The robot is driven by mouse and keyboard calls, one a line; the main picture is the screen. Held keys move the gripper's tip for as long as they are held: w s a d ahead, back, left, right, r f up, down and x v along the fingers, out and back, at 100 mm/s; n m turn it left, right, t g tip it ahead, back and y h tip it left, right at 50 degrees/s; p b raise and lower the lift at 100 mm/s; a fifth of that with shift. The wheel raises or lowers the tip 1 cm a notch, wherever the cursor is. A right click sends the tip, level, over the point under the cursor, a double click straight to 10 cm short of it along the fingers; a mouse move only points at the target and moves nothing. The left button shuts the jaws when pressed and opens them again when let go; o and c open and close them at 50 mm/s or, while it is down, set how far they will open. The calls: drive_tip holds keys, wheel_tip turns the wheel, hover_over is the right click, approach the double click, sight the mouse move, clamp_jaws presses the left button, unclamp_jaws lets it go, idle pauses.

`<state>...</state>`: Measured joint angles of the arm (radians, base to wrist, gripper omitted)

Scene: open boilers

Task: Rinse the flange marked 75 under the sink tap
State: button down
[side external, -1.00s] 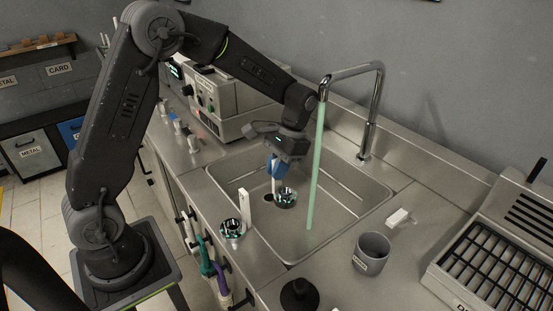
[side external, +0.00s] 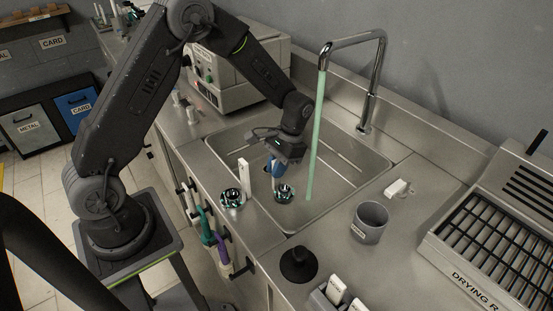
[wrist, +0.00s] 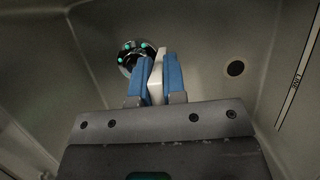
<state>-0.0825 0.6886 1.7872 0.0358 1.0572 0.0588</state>
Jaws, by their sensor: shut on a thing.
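My gripper (side external: 277,172) is over the sink (side external: 345,205), with its blue fingers shut on the white upright tag (wrist: 156,80) of a flange. The dark round flange (side external: 284,193) with green dots hangs below the fingers, inside the sink outline; it also shows beyond the fingertips in the wrist view (wrist: 133,56). I cannot read its mark. The tap (side external: 368,85) pours a pale green stream (side external: 316,140) into the sink, to the right of the flange and apart from it in the picture. A second flange (side external: 233,199) with a white tag (side external: 244,175) stands on the counter's front strip.
A grey cup (side external: 370,223), a small white block (side external: 397,188) and a black round stand (side external: 298,265) are on the counter right of the sink. The drying rack (side external: 490,255) is far right. A grey boxed device (side external: 235,75) stands behind the sink's left end.

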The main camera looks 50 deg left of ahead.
drive_tip(key=w+f, duration=0.2)
drive_tip(key=w, duration=0.5)
idle(0.3)
drive_tip(key=shift+s, duration=0.1)
idle(4.5)
drive_tip(key=shift+s, duration=3.65)
drive_tip(key=shift+r, duration=6)
